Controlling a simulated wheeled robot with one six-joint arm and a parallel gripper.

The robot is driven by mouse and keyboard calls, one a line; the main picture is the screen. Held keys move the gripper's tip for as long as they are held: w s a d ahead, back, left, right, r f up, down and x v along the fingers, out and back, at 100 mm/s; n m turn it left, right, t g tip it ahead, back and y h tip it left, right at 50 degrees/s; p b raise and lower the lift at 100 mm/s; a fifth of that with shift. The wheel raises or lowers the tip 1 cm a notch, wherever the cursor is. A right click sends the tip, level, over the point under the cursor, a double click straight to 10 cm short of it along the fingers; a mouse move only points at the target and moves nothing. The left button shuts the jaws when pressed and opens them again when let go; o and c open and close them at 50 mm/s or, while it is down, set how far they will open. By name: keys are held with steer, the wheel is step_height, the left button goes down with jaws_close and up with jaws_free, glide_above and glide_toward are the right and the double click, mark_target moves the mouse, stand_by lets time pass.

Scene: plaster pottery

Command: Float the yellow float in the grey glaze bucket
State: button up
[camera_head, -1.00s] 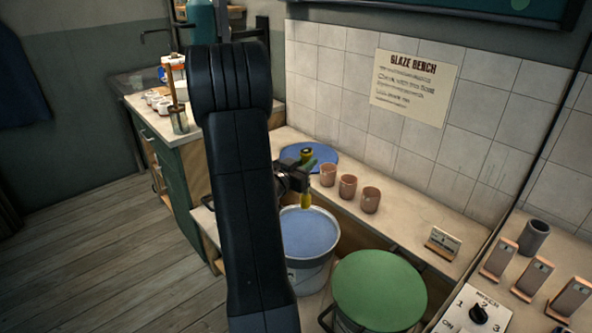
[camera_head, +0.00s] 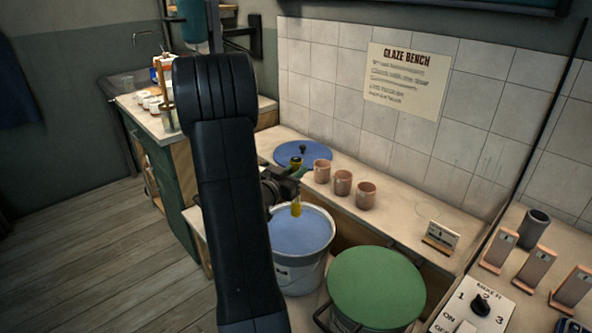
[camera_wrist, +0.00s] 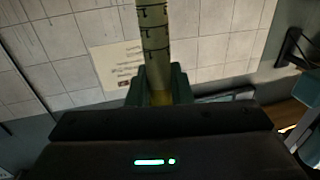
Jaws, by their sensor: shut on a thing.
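The yellow float (camera_head: 296,208) hangs upright from my gripper (camera_head: 298,172), which is shut on it. The float's lower end shows over the blue surface in the grey glaze bucket (camera_head: 305,277); I cannot tell whether its tip touches the glaze. In the wrist view, the float's stem (camera_wrist: 154,45), pale with dark graduation marks, rises between my gripper's two fingers (camera_wrist: 157,88). Part of the bucket's left side is hidden behind my arm.
A bucket with a green lid (camera_head: 376,287) stands right of the grey bucket. A blue lid (camera_head: 303,152) and several terracotta cups (camera_head: 343,182) sit on the bench behind. A small sign (camera_head: 441,236) and test tiles (camera_head: 536,268) are to the right.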

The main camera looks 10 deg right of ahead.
mark_target(295, 213)
steer(key=shift+f+b, duration=4.7)
steer(key=shift+f, duration=1.25)
steer(key=shift+s+a+f+b, duration=0.1)
steer(key=shift+s+f+b, duration=0.2)
steer(key=shift+f+b, duration=0.3)
steer(key=shift+s+f+b, duration=0.3)
steer(key=shift+f+b, duration=0.15)
steer(key=shift+f, duration=0.1)
steer(key=o, duration=1)
steer(key=shift+s, duration=0.1)
steer(key=a, duration=0.1)
steer(key=s+a, duration=0.1)
steer(key=shift+s+a+f, duration=0.15)
steer(key=shift+a+f, duration=0.05)
steer(key=shift+a, duration=0.1)
steer(key=s+a+r, duration=0.1)
steer(key=s+a, duration=0.1)
steer(key=s+a+r, duration=0.1)
steer(key=s+a, duration=0.1)
steer(key=s, duration=0.1)
steer(key=s+a+r+p, duration=0.1)
steer(key=s+a, duration=0.2)
steer(key=shift+a, duration=0.1)
steer(key=shift+w, duration=0.1)
